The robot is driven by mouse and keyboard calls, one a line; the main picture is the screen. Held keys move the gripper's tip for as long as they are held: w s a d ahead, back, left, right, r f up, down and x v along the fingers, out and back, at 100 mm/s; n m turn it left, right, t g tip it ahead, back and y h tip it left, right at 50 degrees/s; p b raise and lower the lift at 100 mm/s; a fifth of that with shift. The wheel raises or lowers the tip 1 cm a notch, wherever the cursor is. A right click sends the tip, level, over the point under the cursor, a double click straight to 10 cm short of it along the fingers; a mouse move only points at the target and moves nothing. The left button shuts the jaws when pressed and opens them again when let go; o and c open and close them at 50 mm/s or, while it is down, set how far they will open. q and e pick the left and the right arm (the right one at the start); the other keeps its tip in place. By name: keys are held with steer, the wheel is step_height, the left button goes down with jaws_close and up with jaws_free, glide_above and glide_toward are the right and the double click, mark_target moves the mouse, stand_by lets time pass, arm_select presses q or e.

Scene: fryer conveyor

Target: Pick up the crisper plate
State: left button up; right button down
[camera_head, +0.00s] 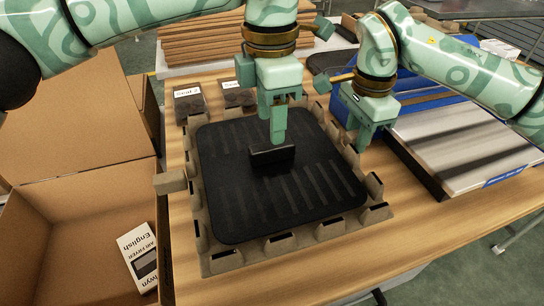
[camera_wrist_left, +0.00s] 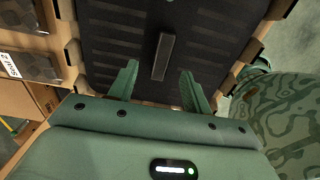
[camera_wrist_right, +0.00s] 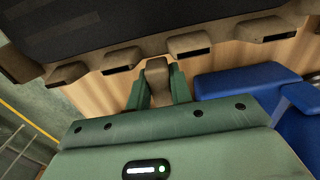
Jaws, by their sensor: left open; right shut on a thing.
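The crisper plate (camera_head: 230,195) is a black, ribbed, rounded square lying flat in a cardboard tray (camera_head: 222,262). A short black bar handle (camera_head: 270,157) stands at its middle. My left gripper (camera_head: 278,128) is open and points down at the handle. In the left wrist view the handle (camera_wrist_left: 163,57) lies ahead, in line with the gap between the open fingers (camera_wrist_left: 158,78); whether they touch it I cannot tell. My right gripper (camera_head: 367,138) is at the tray's right edge, shut on a cardboard tab (camera_wrist_right: 157,70) of the tray.
Open cardboard boxes stand at the left, one holding an air fryer booklet (camera_head: 140,258). Labelled dark pieces (camera_head: 188,103) lie behind the plate. A blue-edged conveyor (camera_head: 460,150) is at the right. Stacked brown cardboard (camera_head: 205,42) is at the back. The wooden table (camera_head: 415,225) is bare at front right.

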arm_select(q)
step_height(320, 180, down, 5)
steer(key=shift+s+d+f, duration=0.1)
steer(key=shift+s, duration=0.05)
jaws_close()
step_height(320, 180, up, 10)
stand_by(0.6)
arm_select(e)
steer(key=c, duration=1.2)
jaws_free()
steer(key=shift+o, duration=0.2)
